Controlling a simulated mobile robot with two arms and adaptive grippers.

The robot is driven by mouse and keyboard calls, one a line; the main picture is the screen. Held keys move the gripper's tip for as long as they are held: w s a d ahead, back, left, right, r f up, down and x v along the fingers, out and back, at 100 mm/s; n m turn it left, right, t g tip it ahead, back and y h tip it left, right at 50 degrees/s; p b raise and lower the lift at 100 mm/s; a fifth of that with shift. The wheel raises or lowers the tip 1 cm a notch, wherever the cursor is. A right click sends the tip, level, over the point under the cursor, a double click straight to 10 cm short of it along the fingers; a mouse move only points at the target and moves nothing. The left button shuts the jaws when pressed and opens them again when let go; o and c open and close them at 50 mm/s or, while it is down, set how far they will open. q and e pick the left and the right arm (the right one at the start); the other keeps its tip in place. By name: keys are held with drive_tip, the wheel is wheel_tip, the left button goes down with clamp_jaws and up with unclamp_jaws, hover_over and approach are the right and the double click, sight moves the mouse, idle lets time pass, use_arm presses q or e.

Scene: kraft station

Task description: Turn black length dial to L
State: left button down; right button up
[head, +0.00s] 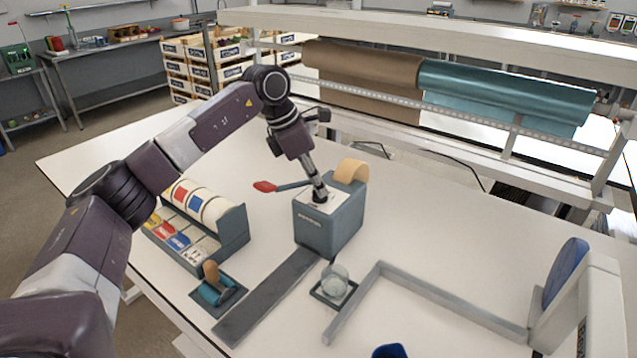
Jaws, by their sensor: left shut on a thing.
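The grey tape dispenser (328,228) stands on the white table with a roll of brown tape at its back and a red-tipped lever (265,186) on its left side. The black length dial (320,200) sits on the dispenser's pale top plate. My left gripper (319,192) comes down on the dial from above and is shut on it. The gripper hides most of the dial, and the dial's marks are too small to read, so I cannot tell its setting. My right gripper is not in view.
A rack of coloured tape rolls (232,226) stands left of the dispenser. In front are a wooden-handled roller (211,275) on a tray and a clear round object (335,280). A blue disc (566,272) stands at right. Brown and teal rolls (505,90) hang behind.

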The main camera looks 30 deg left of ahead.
use_arm(q)
drive_tip(key=shift+w+r+m, duration=0.1)
drive_tip(key=shift+r+m, duration=0.05)
drive_tip(key=shift+m, duration=0.55)
drive_tip(key=c, duration=2)
unclamp_jaws()
drive_tip(key=shift+h, duration=0.3)
drive_tip(key=shift+c, duration=0.2)
drive_tip(key=v, duration=1.1)
drive_tip(key=shift+r, duration=0.45)
drive_tip(key=shift+w+a, duration=0.1)
drive_tip(key=shift+w, duration=0.05)
